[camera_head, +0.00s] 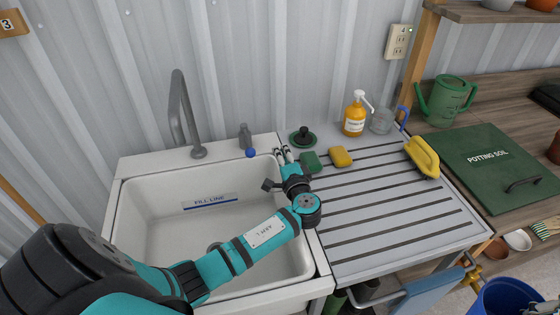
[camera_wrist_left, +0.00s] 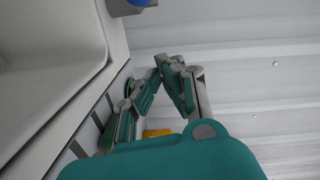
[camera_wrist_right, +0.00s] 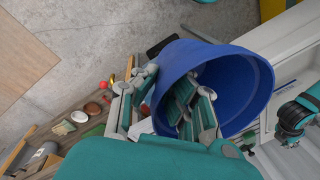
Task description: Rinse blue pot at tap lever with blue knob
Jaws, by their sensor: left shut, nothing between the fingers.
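The tap lever (camera_head: 245,136) is a short grey post with a blue knob (camera_head: 250,153) behind the white sink (camera_head: 125,210), right of the tall spout (camera_head: 177,105). The knob also shows at the top of the left wrist view (camera_wrist_left: 142,3). My left gripper (camera_head: 284,155) is shut and empty, to the right of the knob and apart from it, near the sink's back right corner. The blue pot (camera_wrist_right: 255,75) is large in the right wrist view; part shows low right in the head view (camera_head: 505,298). My right gripper (camera_wrist_right: 168,85) straddles its wall and appears shut on it.
The ribbed drainboard (camera_head: 385,220) right of the sink holds a green sponge (camera_head: 310,162), yellow sponge (camera_head: 340,157), green-black plunger-like item (camera_head: 302,137), soap bottle (camera_head: 355,115) and yellow brush (camera_head: 423,157). A blue towel (camera_head: 430,292) hangs at the front.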

